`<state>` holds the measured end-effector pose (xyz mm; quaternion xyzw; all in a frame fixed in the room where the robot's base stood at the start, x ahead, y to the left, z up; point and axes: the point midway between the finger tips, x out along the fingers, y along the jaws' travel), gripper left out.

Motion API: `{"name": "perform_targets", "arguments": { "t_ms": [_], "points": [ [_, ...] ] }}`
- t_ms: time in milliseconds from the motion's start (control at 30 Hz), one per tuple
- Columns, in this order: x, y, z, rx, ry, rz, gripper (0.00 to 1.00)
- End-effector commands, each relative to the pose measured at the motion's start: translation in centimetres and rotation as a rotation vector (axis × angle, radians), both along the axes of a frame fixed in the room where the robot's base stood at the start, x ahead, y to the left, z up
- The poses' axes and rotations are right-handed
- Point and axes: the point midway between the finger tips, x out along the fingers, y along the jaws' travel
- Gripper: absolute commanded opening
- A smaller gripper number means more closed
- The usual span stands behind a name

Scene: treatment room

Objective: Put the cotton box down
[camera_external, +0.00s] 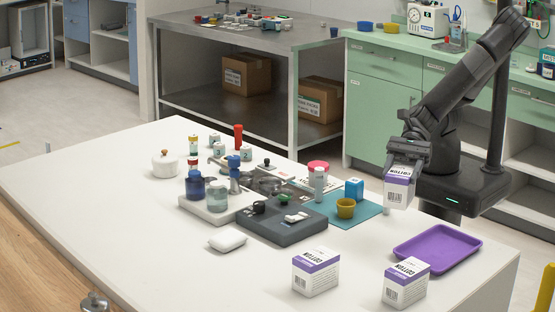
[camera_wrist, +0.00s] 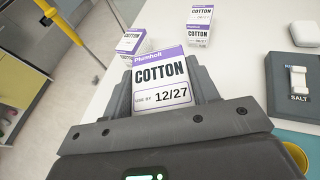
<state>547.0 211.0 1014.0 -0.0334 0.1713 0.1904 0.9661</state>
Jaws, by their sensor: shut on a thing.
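My gripper (camera_external: 402,168) is shut on a white-and-purple cotton box (camera_external: 398,191), held in the air near the far right edge of the white table. In the wrist view, this held cotton box (camera_wrist: 160,82) sits between the fingers, its label reading COTTON and 12/27. Two similar cotton boxes stand on the table in front: one left (camera_external: 315,272), one right (camera_external: 405,282). They also show beyond the held box in the wrist view, one at left (camera_wrist: 130,41) and one farther right (camera_wrist: 200,25).
A purple tray (camera_external: 437,237) lies empty near the table's right edge. A teal mat (camera_external: 365,212) holds a yellow cup (camera_external: 345,208) and a blue box (camera_external: 354,188). The table's front left is clear.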

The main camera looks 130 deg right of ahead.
Motion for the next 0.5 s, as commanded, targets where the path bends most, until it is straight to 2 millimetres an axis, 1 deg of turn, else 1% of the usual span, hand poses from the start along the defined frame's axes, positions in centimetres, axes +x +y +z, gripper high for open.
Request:
{"name": "perform_targets", "arguments": {
  "t_ms": [67,167,400,500],
  "points": [
    [-0.1,0.7,-0.2,-0.001,-0.001,0.005,0.31],
    [-0.1,2.2,-1.0,-0.004,-0.002,0.007,0.31],
    [-0.2,7.7,-4.4,-0.005,-0.001,0.008,0.31],
    [-0.2,9.7,-5.6,-0.003,-0.001,0.008,0.31]
  ]
}}
